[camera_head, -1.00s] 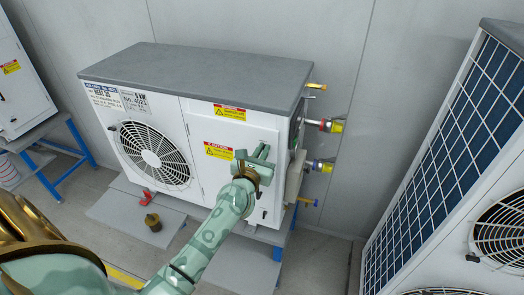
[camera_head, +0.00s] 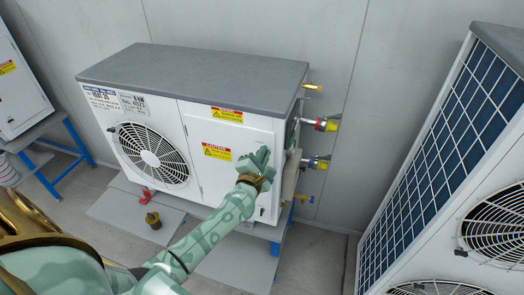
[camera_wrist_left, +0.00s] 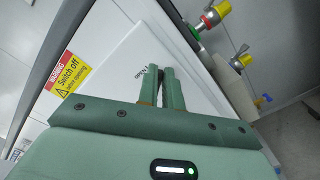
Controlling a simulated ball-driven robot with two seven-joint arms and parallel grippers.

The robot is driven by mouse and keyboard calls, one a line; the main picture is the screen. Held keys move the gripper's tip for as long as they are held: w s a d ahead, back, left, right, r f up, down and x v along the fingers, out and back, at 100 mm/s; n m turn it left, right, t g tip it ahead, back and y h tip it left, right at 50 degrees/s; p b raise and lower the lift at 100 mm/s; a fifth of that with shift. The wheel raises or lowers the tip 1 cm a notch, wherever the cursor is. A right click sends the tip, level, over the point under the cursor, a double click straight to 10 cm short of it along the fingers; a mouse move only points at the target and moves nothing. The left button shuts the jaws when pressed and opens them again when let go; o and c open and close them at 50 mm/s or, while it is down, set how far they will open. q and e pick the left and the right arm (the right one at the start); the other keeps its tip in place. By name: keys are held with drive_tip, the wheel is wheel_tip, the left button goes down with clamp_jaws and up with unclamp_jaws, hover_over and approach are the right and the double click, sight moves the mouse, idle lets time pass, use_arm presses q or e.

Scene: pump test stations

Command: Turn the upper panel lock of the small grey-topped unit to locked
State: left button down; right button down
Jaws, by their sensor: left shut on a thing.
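The small grey-topped unit (camera_head: 195,72) stands in the middle of the head view, white with a round fan grille and a front service panel. My left gripper (camera_head: 260,156) is at the upper right part of that panel. In the left wrist view its two green fingers (camera_wrist_left: 160,80) are close together against the panel (camera_wrist_left: 125,55), shut on the upper panel lock, which they hide. Small lettering that seems to read OPEN shows beside the fingertips. The lock's angle cannot be seen. A small dark lower lock (camera_head: 262,211) shows lower on the panel.
Gauge-like valves with yellow and red caps (camera_head: 328,125) stick out of the unit's right side, close to my gripper. A large unit with a blue grid (camera_head: 440,150) stands at the right. A brass-coloured weight-like thing (camera_head: 153,220) is on the plate below.

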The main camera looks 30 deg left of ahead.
use_arm(q)
drive_tip(key=shift+d+f+m+p, duration=0.15)
drive_tip(key=shift+m+p, duration=0.25)
drive_tip(key=shift+m, duration=0.75)
drive_tip(key=shift+f+m+p, duration=0.2)
drive_tip(key=shift+m+p, duration=0.25)
drive_tip(key=shift+m, duration=0.65)
drive_tip(key=shift+d+f+m+p, duration=0.15)
drive_tip(key=shift+m+p, duration=0.25)
drive_tip(key=shift+m, duration=0.75)
drive_tip(key=shift+a+f, duration=0.1)
drive_tip(key=c, duration=1.6)
unclamp_jaws()
drive_tip(key=shift+o, duration=0.2)
drive_tip(key=v, duration=1.6)
drive_tip(key=shift+s, duration=0.15)
